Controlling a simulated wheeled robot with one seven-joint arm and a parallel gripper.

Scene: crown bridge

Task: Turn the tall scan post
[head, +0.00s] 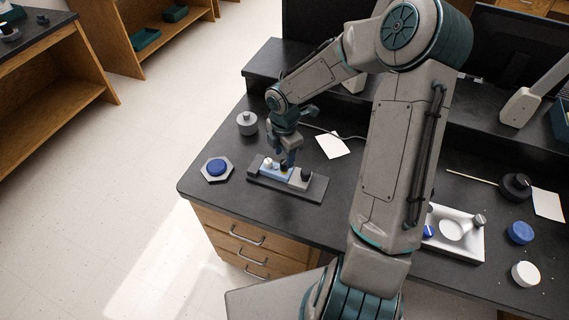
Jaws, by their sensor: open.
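A dark rectangular base (312,193) lies on the black bench near its front left part, carrying a light grey-blue block. Along it stand a small pale post (268,162) at the left and a dark knob-like post (306,174) at the right. My gripper (286,163) points down over the middle of the block, open, with its fingers close to a small dark piece with yellow beside it. The fingers partly hide that piece, and I cannot tell whether they touch it. Which post is the tall scan post I cannot tell for sure.
A blue round piece on a grey hexagonal plate (204,175) and a grey knobbed cylinder (246,123) stand left of the base. A white card (333,145) lies behind right. A white tray (470,246) stands beyond my arm. The bench's front edge is close.

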